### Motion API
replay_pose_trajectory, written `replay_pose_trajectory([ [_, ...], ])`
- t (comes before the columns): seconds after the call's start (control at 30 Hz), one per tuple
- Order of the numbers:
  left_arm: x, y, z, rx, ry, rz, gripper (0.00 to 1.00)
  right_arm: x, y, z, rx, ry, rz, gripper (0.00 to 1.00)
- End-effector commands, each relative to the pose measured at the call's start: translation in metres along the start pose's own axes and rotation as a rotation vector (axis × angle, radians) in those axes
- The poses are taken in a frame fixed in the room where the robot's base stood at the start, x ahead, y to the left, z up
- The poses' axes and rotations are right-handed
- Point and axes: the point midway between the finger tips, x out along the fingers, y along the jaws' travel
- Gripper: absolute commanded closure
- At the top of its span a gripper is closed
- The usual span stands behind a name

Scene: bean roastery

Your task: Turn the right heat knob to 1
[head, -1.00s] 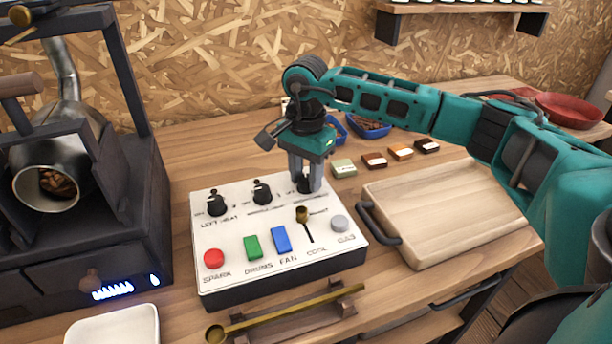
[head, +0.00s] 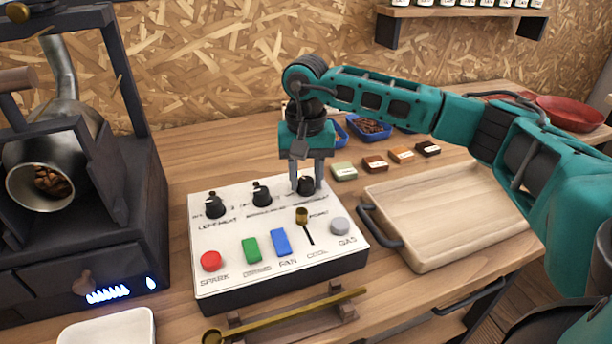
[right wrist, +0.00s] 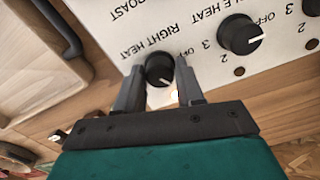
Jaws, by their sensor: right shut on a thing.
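The right heat knob (head: 305,185) is a black dial at the back right of the white control panel (head: 215,285). My right gripper (head: 307,188) points down at it with one finger on each side, shut on the knob. In the right wrist view the knob (right wrist: 159,68) sits between the two fingertips (right wrist: 157,85), by the "RIGHT HEAT" label. Its pointer and the numbers around it are partly hidden by the fingers. My left gripper is not in view.
Left of it on the panel stand the middle heat knob (head: 261,194) and left heat knob (head: 214,205). A brass lever (head: 302,216) and grey gas button (head: 340,226) are in front. A wooden tray (head: 440,212) lies to the right, the roaster (head: 130,180) to the left.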

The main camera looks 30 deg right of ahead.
Motion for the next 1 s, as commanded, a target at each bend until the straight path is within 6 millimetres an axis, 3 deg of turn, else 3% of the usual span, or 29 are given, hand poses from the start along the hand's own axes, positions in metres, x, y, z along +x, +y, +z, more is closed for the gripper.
replay_pose_trajectory([
  [0.53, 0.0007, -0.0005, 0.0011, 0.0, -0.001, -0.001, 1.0, -0.0009, -0.0002, -0.0002, -0.025, 0.001, -0.001, 0.93],
  [0.57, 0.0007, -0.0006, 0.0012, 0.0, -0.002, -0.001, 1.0, -0.0008, -0.0002, -0.0002, -0.025, 0.001, -0.001, 0.61],
  [0.8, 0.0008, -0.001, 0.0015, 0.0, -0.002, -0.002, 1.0, -0.0005, -0.0001, -0.0001, -0.025, 0.001, 0.0, 0.38],
  [1.0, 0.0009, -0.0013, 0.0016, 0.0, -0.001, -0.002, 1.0, -0.0002, 0.0, 0.0, -0.025, 0.0, 0.0, 0.37],
])
